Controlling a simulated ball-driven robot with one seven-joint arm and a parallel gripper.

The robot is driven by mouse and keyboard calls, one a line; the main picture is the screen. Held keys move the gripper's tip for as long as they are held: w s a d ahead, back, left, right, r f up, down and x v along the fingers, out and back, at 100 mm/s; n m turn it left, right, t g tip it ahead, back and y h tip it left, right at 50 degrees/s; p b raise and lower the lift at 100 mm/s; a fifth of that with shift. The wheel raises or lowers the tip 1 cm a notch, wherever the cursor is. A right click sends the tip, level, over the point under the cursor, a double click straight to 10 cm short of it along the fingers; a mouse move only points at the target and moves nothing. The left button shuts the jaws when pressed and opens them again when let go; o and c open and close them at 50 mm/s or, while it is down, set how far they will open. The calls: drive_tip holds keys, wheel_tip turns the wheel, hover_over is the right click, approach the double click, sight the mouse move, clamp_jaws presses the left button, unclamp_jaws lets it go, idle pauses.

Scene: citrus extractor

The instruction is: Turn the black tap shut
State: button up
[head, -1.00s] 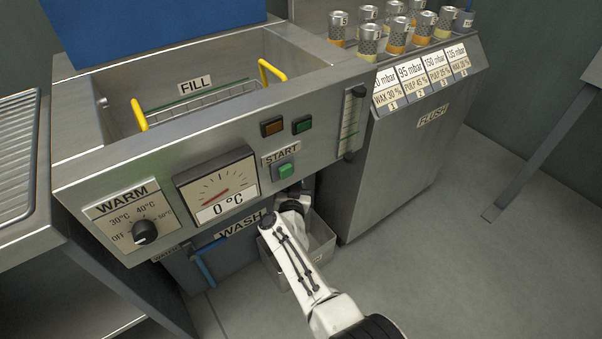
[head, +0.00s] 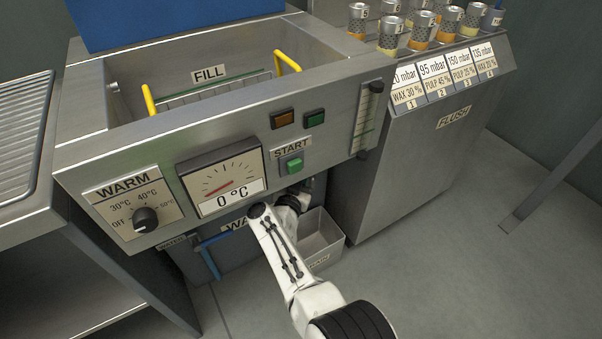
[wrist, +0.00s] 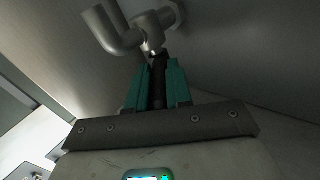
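The black tap's dark lever (wrist: 158,72) shows in the wrist view, below a grey metal valve body and a bent grey spout (wrist: 112,28). My gripper (wrist: 158,64) has its two teal fingers on either side of the lever. They look closed on it, with no clear gap. In the head view my white arm reaches under the front panel beside the START button. The tap and my fingertips are hidden there.
A grey open bin (head: 318,240) stands on the floor just right of my arm. The panel (head: 330,115) with dial, gauge and buttons overhangs my wrist. A blue handle (head: 208,258) is to the left.

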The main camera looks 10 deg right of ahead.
drive_tip(key=o, duration=0.4)
drive_tip(key=shift+s+a+r+p, duration=0.15)
drive_tip(key=shift+s+a+p, duration=0.1)
drive_tip(key=shift+s+p, duration=0.3)
drive_tip(key=p+v, duration=0.5)
drive_tip(key=v, duration=0.4)
drive_tip(key=shift+s+p, duration=0.3)
drive_tip(key=shift+p, duration=0.05)
